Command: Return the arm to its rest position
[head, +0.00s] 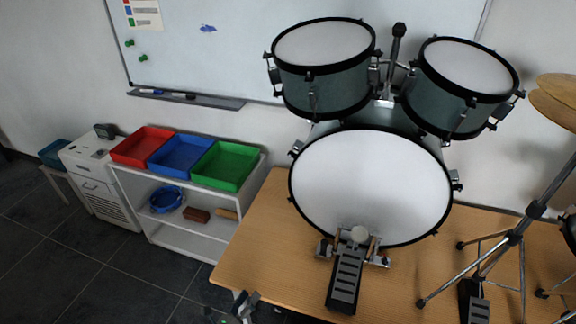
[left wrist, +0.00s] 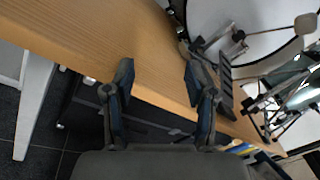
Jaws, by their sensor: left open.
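My left gripper (head: 243,303) shows at the bottom of the head view, low beside the front-left edge of the wooden table (head: 255,240). In the left wrist view the gripper (left wrist: 162,85) has its two fingers apart with nothing between them. The table edge (left wrist: 150,88) runs behind the fingertips. Most of the left arm is out of view. My right gripper is in neither view.
A drum kit with a bass drum (head: 370,185) and a bass pedal (head: 345,280) stands on the table. A white shelf (head: 180,215) holds red (head: 142,147), blue (head: 180,155) and green (head: 225,166) trays. Dark floor (head: 120,275) is clear at the lower left.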

